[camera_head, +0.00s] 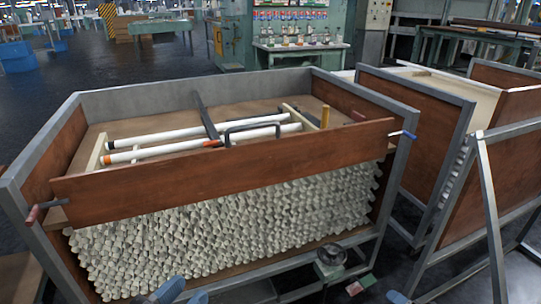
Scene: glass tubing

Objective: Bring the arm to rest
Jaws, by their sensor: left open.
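My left gripper (184,295) shows at the bottom edge, left of the middle. Its two blue-grey fingertips are apart, with nothing seen between them. It is in front of the lower edge of a large metal-framed crate (200,97), and I cannot tell how far from it. The rest of that arm is out of the picture. A small blue-grey tip at the bottom right may be part of my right gripper (397,297); its jaws cannot be made out.
A second crate (415,110) stands close on the right. A metal frame (491,215) stands at the right. Open floor (130,65) lies behind.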

